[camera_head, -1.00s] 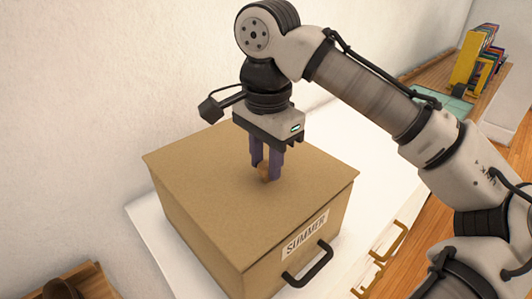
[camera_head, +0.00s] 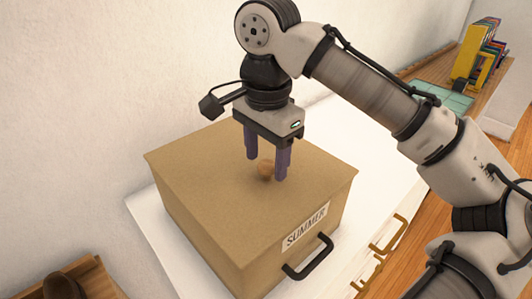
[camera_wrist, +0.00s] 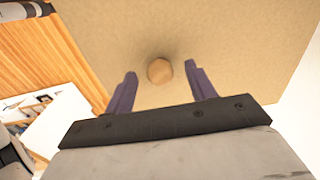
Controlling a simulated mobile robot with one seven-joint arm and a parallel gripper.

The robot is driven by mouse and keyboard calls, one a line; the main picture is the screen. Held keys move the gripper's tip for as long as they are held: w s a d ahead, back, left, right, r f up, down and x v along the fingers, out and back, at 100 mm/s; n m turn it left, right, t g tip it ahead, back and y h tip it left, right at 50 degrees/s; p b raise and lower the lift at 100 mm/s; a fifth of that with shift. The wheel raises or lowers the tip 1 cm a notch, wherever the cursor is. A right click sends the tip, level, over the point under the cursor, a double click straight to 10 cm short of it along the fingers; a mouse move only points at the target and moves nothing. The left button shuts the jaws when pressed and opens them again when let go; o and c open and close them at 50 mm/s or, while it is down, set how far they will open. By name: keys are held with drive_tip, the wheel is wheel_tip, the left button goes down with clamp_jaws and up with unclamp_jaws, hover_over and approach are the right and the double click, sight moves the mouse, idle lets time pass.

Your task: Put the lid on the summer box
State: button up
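The summer box (camera_head: 222,238) is tan cardboard with a SUMMER label and a black handle on its front. Its flat lid (camera_head: 215,175) lies on top and covers the opening, its edges close to the box walls. A small round wooden knob (camera_head: 266,169) stands in the middle of the lid. My gripper (camera_head: 266,168) is open, with one purple finger on each side of the knob and gaps between. In the wrist view the knob (camera_wrist: 159,71) sits between the spread fingertips, and the lid (camera_wrist: 235,40) fills much of the picture.
The box stands on a white cabinet top (camera_head: 384,170) against a pale wall. Brass handles (camera_head: 388,236) show on the cabinet front. A wooden shelf (camera_head: 425,75) with books is at the back right. A wooden tray (camera_head: 85,280) with a dark object is at the lower left.

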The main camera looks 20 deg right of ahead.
drive_tip(key=shift+r, duration=0.1)
wheel_tip(320, 180, up, 14)
drive_tip(key=p, duration=0.8)
drive_tip(key=shift+f, duration=0.2)
drive_tip(key=shift+s, duration=0.2)
